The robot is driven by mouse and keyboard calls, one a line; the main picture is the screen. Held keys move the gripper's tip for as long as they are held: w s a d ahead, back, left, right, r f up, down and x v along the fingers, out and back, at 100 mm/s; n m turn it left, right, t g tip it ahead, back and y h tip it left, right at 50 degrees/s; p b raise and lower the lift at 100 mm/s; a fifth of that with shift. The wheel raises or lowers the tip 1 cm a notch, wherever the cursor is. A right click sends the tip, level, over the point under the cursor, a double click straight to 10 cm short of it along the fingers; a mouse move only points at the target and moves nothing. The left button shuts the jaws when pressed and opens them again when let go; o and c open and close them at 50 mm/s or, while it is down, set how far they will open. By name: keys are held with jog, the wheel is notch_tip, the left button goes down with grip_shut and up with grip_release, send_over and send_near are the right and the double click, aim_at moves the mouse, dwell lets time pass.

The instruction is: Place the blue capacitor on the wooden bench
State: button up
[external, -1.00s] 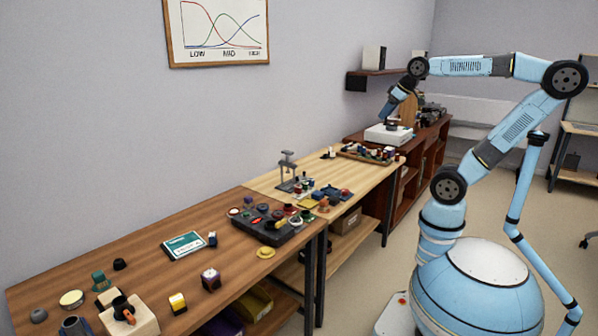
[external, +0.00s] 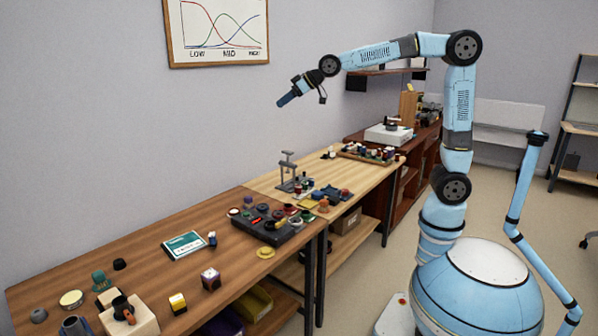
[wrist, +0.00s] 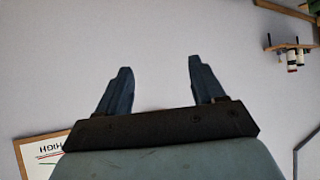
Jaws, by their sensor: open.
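My gripper (external: 283,102) is raised in front of the grey wall, high above the benches. In the wrist view its two dark blue fingers (wrist: 160,65) are apart with nothing between them. A brown wooden bench (external: 145,255) fills the left, and a lighter wooden bench (external: 258,182) adjoins it. A small blue part with a pale side (external: 212,239) stands on the brown bench beside a teal-and-white box. Several small blue and dark parts also lie on the lighter bench. I cannot tell which of these is the blue capacitor.
A grey stand (external: 287,170) rises from the lighter bench. A tray (external: 368,154) of small parts and a white device (external: 388,134) stand farther back. The air around my gripper is clear.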

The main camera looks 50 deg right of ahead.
jog(key=w+a+f+n+y, duration=0.1)
jog(key=w+a+f, duration=0.1)
jog(key=a, duration=0.6)
jog(key=w+a+f+n+y, duration=0.1)
jog(key=w+a, duration=0.2)
jog(key=a, duration=0.5)
jog(key=n+y, duration=0.1)
jog(key=y, duration=0.1)
send_over(212, 234)
jog(key=s+d, duration=0.3)
notch_tip(212, 234, down, 4)
jog(key=f, duration=3.7)
jog(key=shift+s+f, duration=0.2)
jog(key=shift+f, duration=0.25)
jog(key=shift+x, duration=2.45)
jog(key=shift+c, duration=0.2)
jog(key=c, duration=1.1)
